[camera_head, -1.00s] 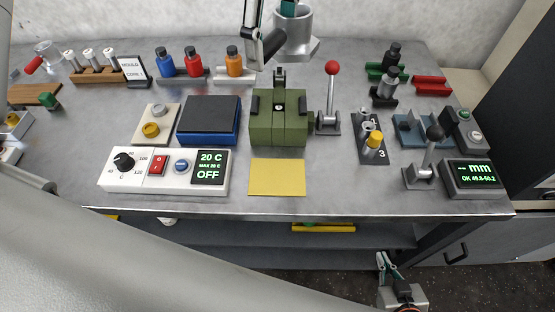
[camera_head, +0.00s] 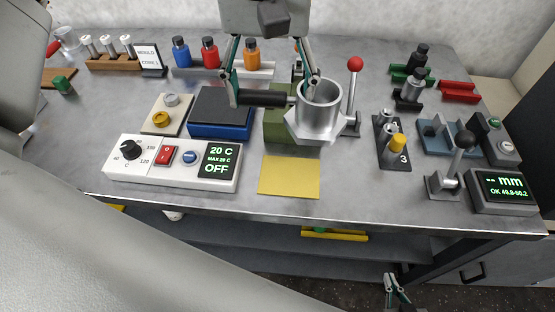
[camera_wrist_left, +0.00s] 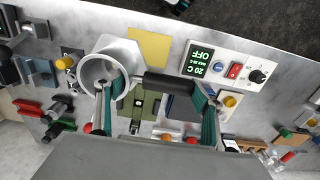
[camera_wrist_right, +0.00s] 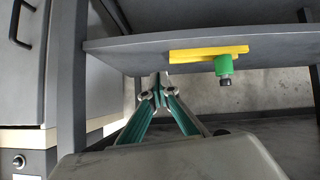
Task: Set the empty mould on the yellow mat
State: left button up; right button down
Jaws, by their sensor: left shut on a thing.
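The mould (camera_head: 319,112) is a grey metal cup with a faceted flange and a black side handle (camera_head: 264,98). Its inside looks bare grey. My left gripper (camera_head: 275,96) is shut on it, one finger by the cup and the other by the handle's outer end. The mould is held upright over the green block (camera_head: 279,128), partly hiding it. It also shows in the left wrist view (camera_wrist_left: 112,58). The yellow mat (camera_head: 289,177) lies flat and bare at the table's front, nearer than the mould. My right gripper (camera_head: 393,285) is shut and empty below the table edge.
A white heater panel (camera_head: 170,164) stands left of the mat, with a blue plate (camera_head: 221,112) behind it. A red-knobbed lever (camera_head: 355,85) stands close to the mould's right. A numbered rack (camera_head: 393,146) is further right. Free table lies right of the mat.

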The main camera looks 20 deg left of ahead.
pick_arm(q)
notch_tip(320, 180, down, 16)
jog(key=shift+r+b, duration=0.1)
jog(key=shift+b, duration=0.5)
jog(key=shift+f, duration=0.2)
jog(key=o, duration=1.6)
notch_tip(320, 180, up, 12)
jog(key=shift+r+p, duration=0.15)
jog(key=shift+p, duration=0.35)
